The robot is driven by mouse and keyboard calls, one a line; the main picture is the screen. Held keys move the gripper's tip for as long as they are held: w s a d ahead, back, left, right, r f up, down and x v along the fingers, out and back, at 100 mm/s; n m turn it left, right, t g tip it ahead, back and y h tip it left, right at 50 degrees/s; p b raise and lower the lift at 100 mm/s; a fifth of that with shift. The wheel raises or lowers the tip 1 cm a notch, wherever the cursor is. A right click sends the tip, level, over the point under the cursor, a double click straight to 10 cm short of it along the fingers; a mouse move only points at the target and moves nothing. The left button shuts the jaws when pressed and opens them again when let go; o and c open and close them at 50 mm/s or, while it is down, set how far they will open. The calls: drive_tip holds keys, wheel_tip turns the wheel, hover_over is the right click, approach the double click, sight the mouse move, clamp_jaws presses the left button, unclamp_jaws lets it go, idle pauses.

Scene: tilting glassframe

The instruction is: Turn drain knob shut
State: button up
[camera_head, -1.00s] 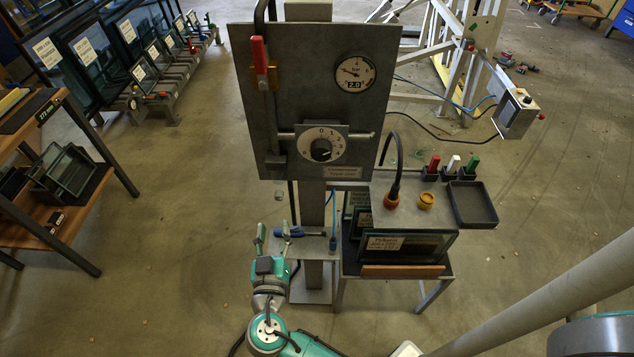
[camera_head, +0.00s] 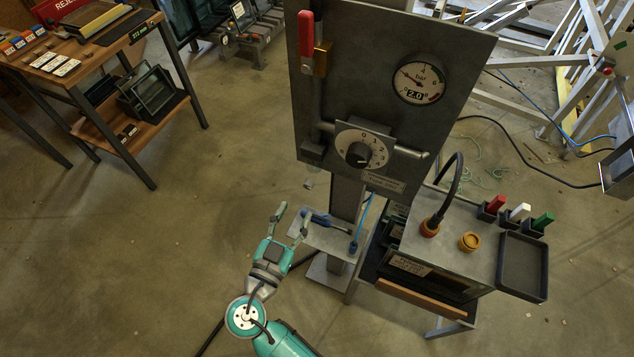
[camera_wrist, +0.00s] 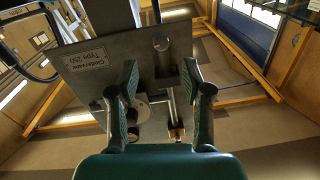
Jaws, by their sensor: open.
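A grey panel (camera_head: 375,60) stands on a post. It carries a black knob (camera_head: 359,153) on a white numbered dial, a pressure gauge (camera_head: 421,80), and a red-handled lever (camera_head: 306,40) beside a brass block. I cannot tell which part is the drain knob. A dark block (camera_head: 313,152) sits at the panel's lower left. My gripper (camera_head: 291,213) is open and empty, below the panel in the picture. In the wrist view my gripper (camera_wrist: 160,66) has its fingers apart, with the panel (camera_wrist: 88,65) and a grey cylinder (camera_wrist: 162,45) beyond. The left finger partly hides the dial.
A small shelf on the post holds a blue tool (camera_head: 318,220), right of my gripper. A bench with a dark tray (camera_head: 524,266), coloured blocks and a hose stands further right. A wooden table (camera_head: 85,80) is at upper left.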

sight(307, 187)
drive_tip(key=x, duration=0.8)
drive_tip(key=shift+w, duration=0.4)
clamp_jaws()
